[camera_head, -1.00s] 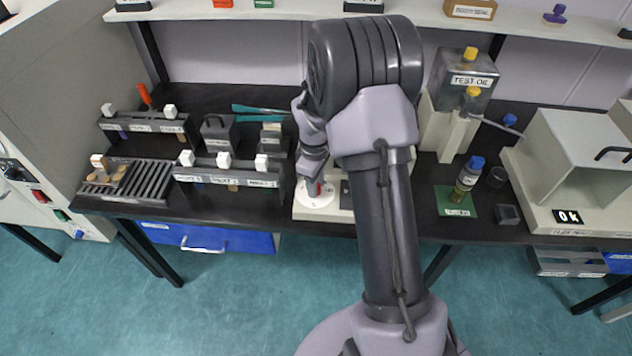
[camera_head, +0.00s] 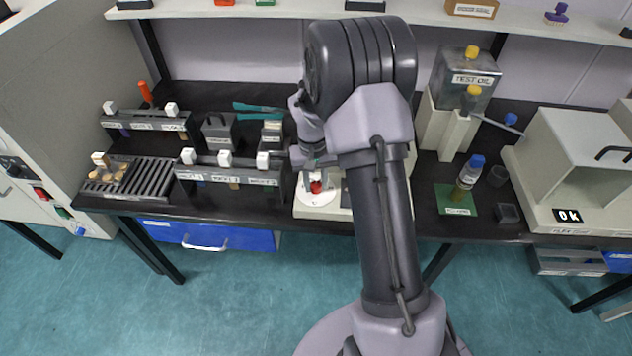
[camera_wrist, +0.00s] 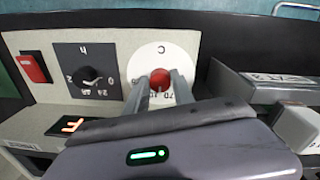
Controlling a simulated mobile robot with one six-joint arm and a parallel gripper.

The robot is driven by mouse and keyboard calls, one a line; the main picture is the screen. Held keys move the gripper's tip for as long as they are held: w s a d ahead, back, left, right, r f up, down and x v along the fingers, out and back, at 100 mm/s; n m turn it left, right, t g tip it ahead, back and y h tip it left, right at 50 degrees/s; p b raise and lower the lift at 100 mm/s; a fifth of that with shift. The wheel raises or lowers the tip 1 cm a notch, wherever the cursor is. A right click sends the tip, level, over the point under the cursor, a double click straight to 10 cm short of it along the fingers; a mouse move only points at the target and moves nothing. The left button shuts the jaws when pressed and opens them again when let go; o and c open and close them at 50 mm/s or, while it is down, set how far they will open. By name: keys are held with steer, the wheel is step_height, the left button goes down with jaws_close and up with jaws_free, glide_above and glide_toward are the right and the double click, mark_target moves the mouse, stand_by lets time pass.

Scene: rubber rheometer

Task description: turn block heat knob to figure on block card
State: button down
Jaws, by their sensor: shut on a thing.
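The block heat knob is a red knob (camera_wrist: 160,79) on a round white dial plate (camera_wrist: 151,56) marked C. In the wrist view my gripper (camera_wrist: 160,84) has one finger on each side of the red knob and is shut on it. Some figures on the dial's rim show, among them 70, but the fingers hide others. In the head view the red knob (camera_head: 316,186) shows below my wrist on the white dial plate (camera_head: 317,199). I cannot make out a block card's figure.
A black knob on a dark square dial (camera_wrist: 88,72) and a red switch (camera_wrist: 33,67) are beside the white dial. A labelled rack (camera_head: 230,176) stands close on the left in the head view. A bottle (camera_head: 468,172) stands on a green mat farther right.

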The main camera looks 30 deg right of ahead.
mark_target(313, 184)
steer(key=m, duration=0.5)
steer(key=shift+b, duration=0.3)
stand_by(0.4)
steer(key=c, duration=1.1)
jaws_free()
steer(key=r+p, duration=0.2)
steer(key=r, duration=0.3)
steer(key=r+p, duration=0.2)
steer(key=r, duration=0.4)
steer(key=r+p, duration=0.2)
steer(key=r, duration=0.4)
steer(key=shift+w+a+r, duration=0.2)
steer(key=shift+w+a, duration=0.1)
